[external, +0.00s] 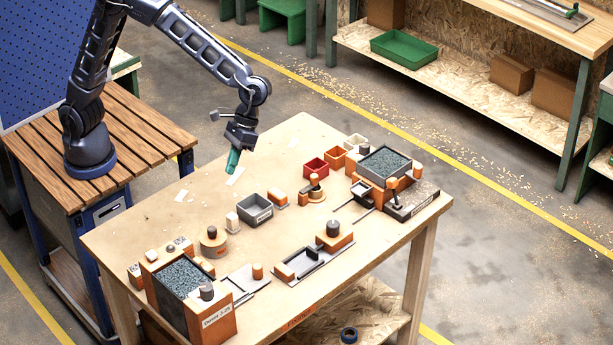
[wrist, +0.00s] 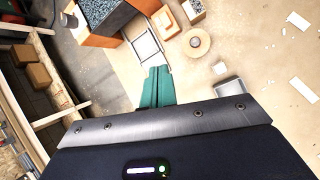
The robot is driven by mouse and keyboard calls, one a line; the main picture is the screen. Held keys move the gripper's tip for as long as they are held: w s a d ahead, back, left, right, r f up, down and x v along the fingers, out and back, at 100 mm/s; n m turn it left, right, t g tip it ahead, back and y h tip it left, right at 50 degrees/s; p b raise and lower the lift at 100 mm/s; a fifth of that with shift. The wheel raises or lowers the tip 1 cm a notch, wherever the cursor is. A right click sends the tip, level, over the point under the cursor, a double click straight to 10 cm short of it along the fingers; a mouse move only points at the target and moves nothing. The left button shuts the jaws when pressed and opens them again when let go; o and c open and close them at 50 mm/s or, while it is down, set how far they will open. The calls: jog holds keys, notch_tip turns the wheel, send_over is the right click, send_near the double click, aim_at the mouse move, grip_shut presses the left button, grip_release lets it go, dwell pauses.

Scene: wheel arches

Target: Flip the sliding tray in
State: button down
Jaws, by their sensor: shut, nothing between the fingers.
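In the external view, the flat grey tray (external: 246,284) lies at the right side of the front-left orange box (external: 222,318), which is filled with grey granules. It sticks out from the box onto the table, with an orange peg near it. In the wrist view, a pale-framed tray (wrist: 147,48) shows beside the orange box (wrist: 101,41), just beyond my fingertips. My gripper (external: 232,168) has teal fingers, shut and empty, held above the back-left part of the table and apart from the tray. The fingers also show in the wrist view (wrist: 157,72).
A grey bin (external: 255,208), a round wooden piece with a dark knob (external: 212,243) and a flat fixture (external: 312,262) stand around the middle. A second granule station (external: 386,165) is at the back right.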

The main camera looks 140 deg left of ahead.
jog(key=w+a+f+n+h, duration=0.1)
jog(key=w+a+f+n, duration=0.1)
jog(key=f, duration=0.4)
jog(key=w+a+f+n+h, duration=0.1)
jog(key=w+a+f+n, duration=0.1)
jog(key=w+a+f, duration=0.3)
jog(key=w+a+f+n, duration=0.2)
jog(key=w+a+f, duration=0.1)
jog(key=f, duration=0.4)
jog(key=shift+w+a+f+t+h, duration=0.3)
jog(key=shift+a+f+h, duration=0.1)
jog(key=shift+a, duration=0.25)
jog(key=shift+d, duration=0.1)
jog(key=x, duration=1)
jog(key=shift+w+d, duration=0.15)
jog(key=shift+d, duration=1)
jog(key=shift+w+d, duration=0.1)
jog(key=shift+d, duration=0.7)
